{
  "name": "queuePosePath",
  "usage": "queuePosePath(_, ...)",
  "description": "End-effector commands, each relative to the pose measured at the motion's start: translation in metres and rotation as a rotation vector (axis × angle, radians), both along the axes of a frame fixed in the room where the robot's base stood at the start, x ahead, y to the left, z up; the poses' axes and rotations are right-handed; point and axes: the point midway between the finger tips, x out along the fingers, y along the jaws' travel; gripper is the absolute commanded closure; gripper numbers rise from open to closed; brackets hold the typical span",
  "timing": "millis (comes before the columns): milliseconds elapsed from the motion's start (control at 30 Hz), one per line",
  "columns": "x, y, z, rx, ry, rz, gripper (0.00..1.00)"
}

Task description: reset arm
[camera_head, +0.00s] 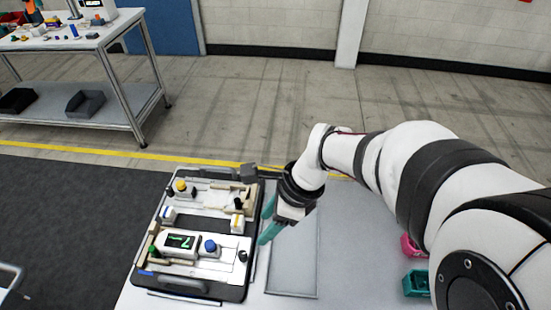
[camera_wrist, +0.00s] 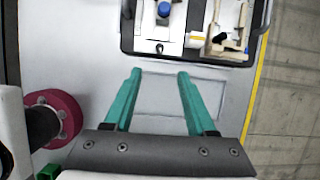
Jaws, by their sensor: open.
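My gripper (camera_head: 269,230) has two teal fingers and hangs just right of the pallet fixture in the head view. In the wrist view my gripper (camera_wrist: 155,76) shows its fingers spread apart, with nothing between them. The fixture is a dark-rimmed tray (camera_head: 240,291) on the light table (camera_head: 345,260). It carries a white device with a green display (camera_head: 181,241), a blue button (camera_head: 210,246) and a yellow button (camera_head: 181,186). In the wrist view the edge of the tray (camera_wrist: 190,54) lies beyond the fingertips.
A flat rectangular panel (camera_head: 292,270) lies on the table right of the tray. Pink (camera_head: 411,246) and teal (camera_head: 416,283) parts sit near my arm's base. A workbench with bins (camera_head: 87,103) stands at the back left, beyond a yellow floor line.

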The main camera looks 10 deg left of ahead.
Motion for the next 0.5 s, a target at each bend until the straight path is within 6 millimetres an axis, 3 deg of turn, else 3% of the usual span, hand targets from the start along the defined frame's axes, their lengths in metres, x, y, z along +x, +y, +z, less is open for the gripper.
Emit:
queuePosePath(367, 0.0, 0.0, 0.001, 0.0, 0.0, 0.001, 0.44)
queuePosePath(433, -0.007, -0.007, 0.006, -0.008, -0.023, 0.049, 0.44)
queuePosePath(500, -0.031, -0.03, 0.021, -0.034, -0.092, 0.215, 0.44)
